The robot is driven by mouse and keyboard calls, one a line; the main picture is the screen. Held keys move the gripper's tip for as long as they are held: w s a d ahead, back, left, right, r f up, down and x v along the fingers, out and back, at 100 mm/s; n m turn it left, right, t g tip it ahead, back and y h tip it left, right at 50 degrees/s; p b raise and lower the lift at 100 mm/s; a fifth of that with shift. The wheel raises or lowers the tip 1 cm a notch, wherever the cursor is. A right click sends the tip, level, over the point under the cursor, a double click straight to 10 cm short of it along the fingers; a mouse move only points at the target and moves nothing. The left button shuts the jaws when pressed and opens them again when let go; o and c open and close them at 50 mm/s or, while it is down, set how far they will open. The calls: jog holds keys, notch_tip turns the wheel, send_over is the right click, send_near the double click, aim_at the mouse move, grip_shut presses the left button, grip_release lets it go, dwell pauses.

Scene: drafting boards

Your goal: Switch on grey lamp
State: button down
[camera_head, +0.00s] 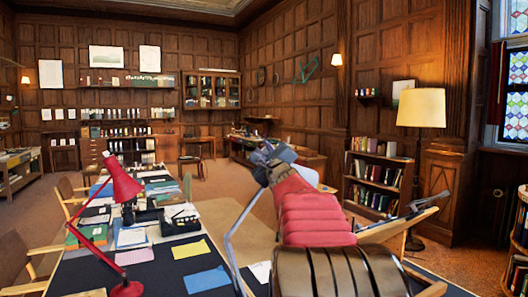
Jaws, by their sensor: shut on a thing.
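My gripper (277,154) is at the middle of the view, beyond the red sleeve of my arm, raised in front of the far part of the room. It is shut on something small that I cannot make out. A red desk lamp (122,185) stands on the dark desk at left, apart from my gripper.
The desk (168,259) holds papers, books and a black device (180,218). Wooden chairs stand along its left. A floor lamp with a cream shade (421,108) stands at right, near a low bookcase (378,184). Open carpet lies beyond the desk.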

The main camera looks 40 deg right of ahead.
jog(key=shift+s+d+f+m+h, duration=0.1)
jog(key=shift+m+h, duration=0.5)
jog(key=shift+h, duration=0.4)
jog(key=c, duration=1.6)
grip_release()
jog(key=shift+s, duration=0.1)
jog(key=v, duration=1.3)
jog(key=shift+s+a, duration=0.25)
jog(key=shift+s, duration=0.05)
